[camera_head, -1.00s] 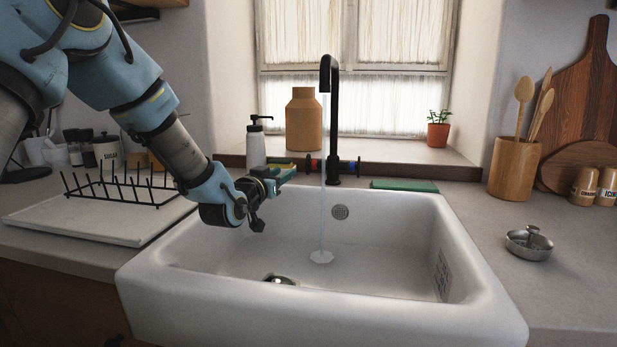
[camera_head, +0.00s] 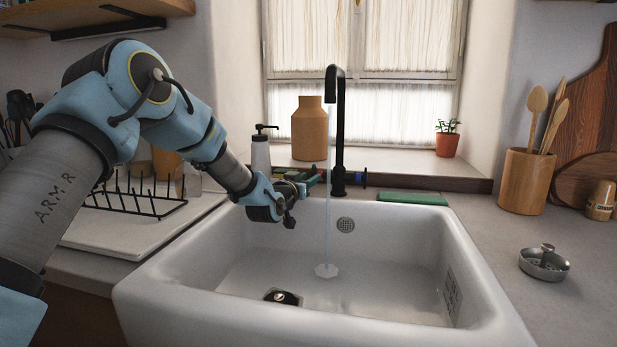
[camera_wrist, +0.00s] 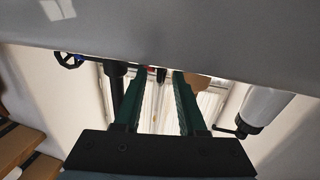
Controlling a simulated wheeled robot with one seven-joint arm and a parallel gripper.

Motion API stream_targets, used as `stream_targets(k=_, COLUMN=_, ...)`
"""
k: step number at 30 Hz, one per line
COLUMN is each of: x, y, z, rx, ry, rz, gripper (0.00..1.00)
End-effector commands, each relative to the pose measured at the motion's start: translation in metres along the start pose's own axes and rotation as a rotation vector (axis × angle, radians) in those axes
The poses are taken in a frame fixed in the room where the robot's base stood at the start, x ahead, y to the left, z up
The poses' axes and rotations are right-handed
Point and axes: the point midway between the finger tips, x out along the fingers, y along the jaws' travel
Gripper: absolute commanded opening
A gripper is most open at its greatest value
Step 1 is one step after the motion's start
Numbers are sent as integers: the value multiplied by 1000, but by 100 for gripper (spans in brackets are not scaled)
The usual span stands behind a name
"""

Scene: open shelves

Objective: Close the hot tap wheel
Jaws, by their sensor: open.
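The black tap (camera_head: 338,130) stands behind the white sink, and a thin stream of water (camera_head: 327,225) falls from its spout into the basin. The blue wheel (camera_head: 364,179) is on the tap's right side; it also shows in the wrist view (camera_wrist: 68,59). A small red part, likely the hot wheel (camera_wrist: 162,74), shows between my green fingers in the wrist view. In the head view the gripper hides the hot wheel. My gripper (camera_head: 308,183) is open, at the tap's left; it also shows in the wrist view (camera_wrist: 154,80). Contact cannot be told.
A soap bottle (camera_head: 260,152) stands close behind my gripper, with a wooden vase (camera_head: 309,130) on the sill. A green sponge (camera_head: 412,198) lies right of the tap. The dish rack (camera_head: 135,195) is at left. The sink basin (camera_head: 385,265) below is open room.

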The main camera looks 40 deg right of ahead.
Motion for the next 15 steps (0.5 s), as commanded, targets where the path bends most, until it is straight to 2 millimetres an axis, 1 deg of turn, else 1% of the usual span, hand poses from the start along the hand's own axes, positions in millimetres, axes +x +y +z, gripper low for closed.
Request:
stream_targets(k=9, x=2, y=0, z=0, rx=0, ry=-1, rz=0, gripper=40)
stream_targets(k=15, x=2, y=0, z=0, rx=0, ry=-1, rz=0, gripper=18)
